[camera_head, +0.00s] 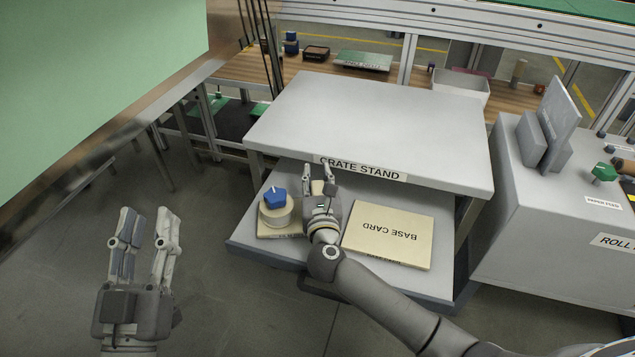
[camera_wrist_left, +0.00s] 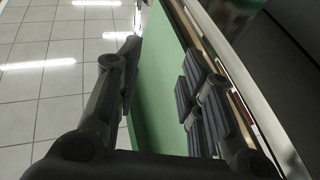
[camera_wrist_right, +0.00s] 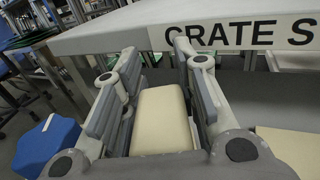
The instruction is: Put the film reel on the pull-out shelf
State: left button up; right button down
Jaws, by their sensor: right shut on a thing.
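My right gripper (camera_head: 318,178) is shut on a cream, round-edged thing (camera_wrist_right: 161,120), seen between its fingers in the right wrist view. I cannot tell from its visible side whether this is the film reel. It is held at the front of the grey stand, over the pulled-out lower shelf (camera_head: 312,264). A short pale cylinder (camera_head: 277,212) with a blue star-shaped knob (camera_head: 274,196) stands on that shelf, left of the gripper. My left gripper (camera_head: 147,225) is open and empty, left of the stand and clear of it.
The grey upper top (camera_head: 370,115), labelled CRATE STAND, overhangs the back of the shelf. A grey cabinet (camera_head: 545,225) stands close on the right. A green panel (camera_head: 90,80) is at upper left.

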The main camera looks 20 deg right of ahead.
pick_arm(q)
jog(key=shift+s+r+t, duration=0.25)
jog(key=shift+r+t, duration=0.15)
jog(key=shift+r, duration=0.15)
pick_arm(e)
jog(key=shift+f, duration=0.1)
pick_arm(q)
jog(key=shift+s+r, duration=0.1)
jog(key=shift+r, duration=0.1)
pick_arm(e)
jog(key=shift+f, duration=0.1)
jog(key=c, duration=1.1)
grip_release()
